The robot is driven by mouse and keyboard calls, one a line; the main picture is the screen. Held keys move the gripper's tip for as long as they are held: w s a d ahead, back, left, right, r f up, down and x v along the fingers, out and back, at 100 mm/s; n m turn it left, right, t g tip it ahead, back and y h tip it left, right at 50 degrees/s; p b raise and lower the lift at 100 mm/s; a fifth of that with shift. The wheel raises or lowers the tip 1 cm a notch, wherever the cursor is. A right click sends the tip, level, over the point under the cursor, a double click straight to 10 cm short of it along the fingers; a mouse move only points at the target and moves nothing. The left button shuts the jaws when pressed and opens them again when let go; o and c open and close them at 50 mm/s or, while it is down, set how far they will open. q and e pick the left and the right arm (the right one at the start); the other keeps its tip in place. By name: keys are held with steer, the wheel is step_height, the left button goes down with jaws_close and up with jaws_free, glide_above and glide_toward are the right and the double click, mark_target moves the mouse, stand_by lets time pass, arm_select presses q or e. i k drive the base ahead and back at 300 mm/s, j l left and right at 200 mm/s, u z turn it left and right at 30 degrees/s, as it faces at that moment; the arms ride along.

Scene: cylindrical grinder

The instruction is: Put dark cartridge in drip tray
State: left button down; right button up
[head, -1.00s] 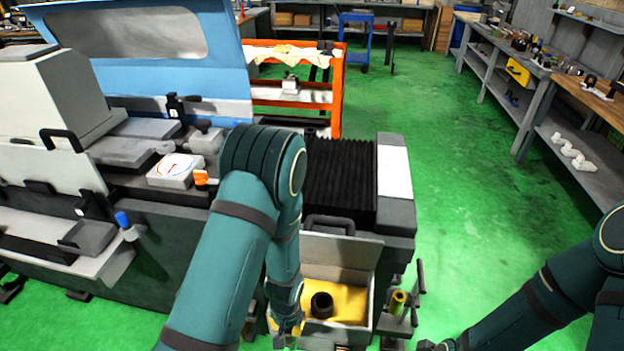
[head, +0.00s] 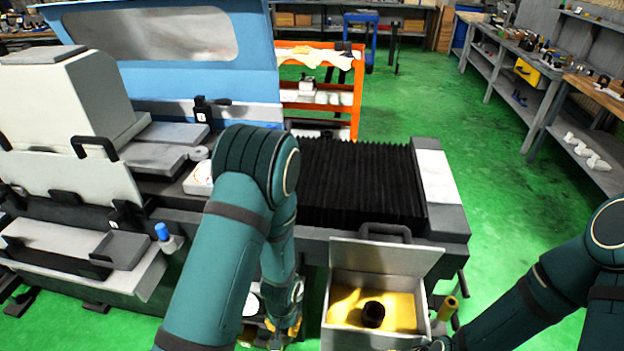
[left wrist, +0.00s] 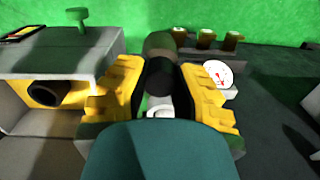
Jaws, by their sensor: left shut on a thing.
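My left gripper (head: 284,332) is low beside the left wall of an open box. In the left wrist view its yellow fingers (left wrist: 160,88) are closed on a dark cylinder (left wrist: 160,76), which looks like the dark cartridge. Its far end is greyish, and the gripper body hides part of it. In the head view my arm hides it. I cannot tell for sure which thing is the drip tray; a flat grey tray (head: 120,250) sits on the machine front at left. My right gripper (head: 436,344) is barely visible at the bottom edge, its fingers unclear.
The open box (head: 335,338) has a raised lid, yellow inside and a black round part (head: 373,314). A yellowish cylinder (head: 447,308) stands at its right. In the left wrist view, several brownish cylinders (left wrist: 205,38) stand behind a white dial (left wrist: 218,74).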

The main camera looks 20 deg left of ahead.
mark_target(114, 252)
steer(key=k+j, duration=0.1)
steer(key=j, duration=1.6)
